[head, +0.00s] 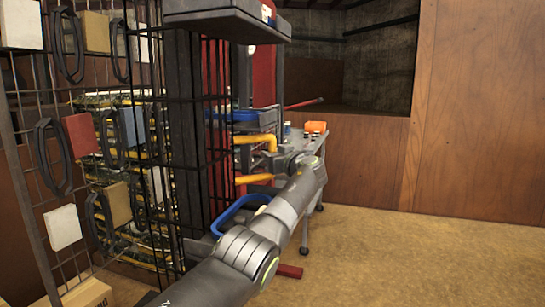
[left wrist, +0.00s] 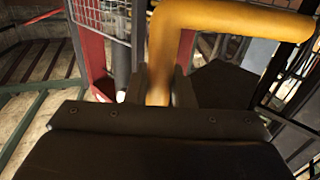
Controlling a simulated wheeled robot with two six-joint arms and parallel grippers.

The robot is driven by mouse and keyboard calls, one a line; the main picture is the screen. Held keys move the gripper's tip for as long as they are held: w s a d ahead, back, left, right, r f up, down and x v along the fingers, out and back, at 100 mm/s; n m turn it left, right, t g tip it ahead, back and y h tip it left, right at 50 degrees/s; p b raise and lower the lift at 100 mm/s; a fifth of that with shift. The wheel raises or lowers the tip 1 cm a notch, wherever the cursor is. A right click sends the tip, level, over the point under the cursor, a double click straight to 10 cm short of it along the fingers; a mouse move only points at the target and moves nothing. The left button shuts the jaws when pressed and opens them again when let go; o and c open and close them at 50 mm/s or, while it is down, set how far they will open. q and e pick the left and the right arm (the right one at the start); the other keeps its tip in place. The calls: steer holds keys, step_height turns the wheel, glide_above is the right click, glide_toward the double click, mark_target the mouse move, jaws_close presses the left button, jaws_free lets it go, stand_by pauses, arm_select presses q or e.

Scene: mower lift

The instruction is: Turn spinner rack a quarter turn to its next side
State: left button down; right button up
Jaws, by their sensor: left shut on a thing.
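The spinner rack (head: 195,130) is a tall black wire-grid tower with a thick dark cap, left of centre in the head view. A yellow bent handle (head: 256,139) sticks out from its right side. It also fills the upper middle of the left wrist view (left wrist: 225,18). My left arm reaches up from the bottom, and my left gripper (head: 277,160) is at the handle's bent end. In the left wrist view the gripper (left wrist: 160,92) is shut on the handle, with a dark finger on each side. My right gripper is in neither view.
A wire panel with hanging blocks and black rings (head: 75,130) stands close at the left. A second yellow bar (head: 253,179) and a blue handle (head: 235,212) lie near my arm. A grey cart (head: 308,146) stands behind. Carpet (head: 420,260) is clear at right.

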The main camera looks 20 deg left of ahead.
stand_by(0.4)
arm_select(q)
steer(key=c, duration=1.3)
jaws_free()
steer(key=shift+w, duration=0.15)
steer(key=shift+d, duration=0.15)
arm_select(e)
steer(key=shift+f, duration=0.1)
arm_select(q)
steer(key=shift+s+d+f, duration=0.1)
steer(key=shift+s+d, duration=0.25)
steer(key=shift+d, duration=0.1)
steer(key=b+v, duration=0.2)
steer(key=v, duration=1.4)
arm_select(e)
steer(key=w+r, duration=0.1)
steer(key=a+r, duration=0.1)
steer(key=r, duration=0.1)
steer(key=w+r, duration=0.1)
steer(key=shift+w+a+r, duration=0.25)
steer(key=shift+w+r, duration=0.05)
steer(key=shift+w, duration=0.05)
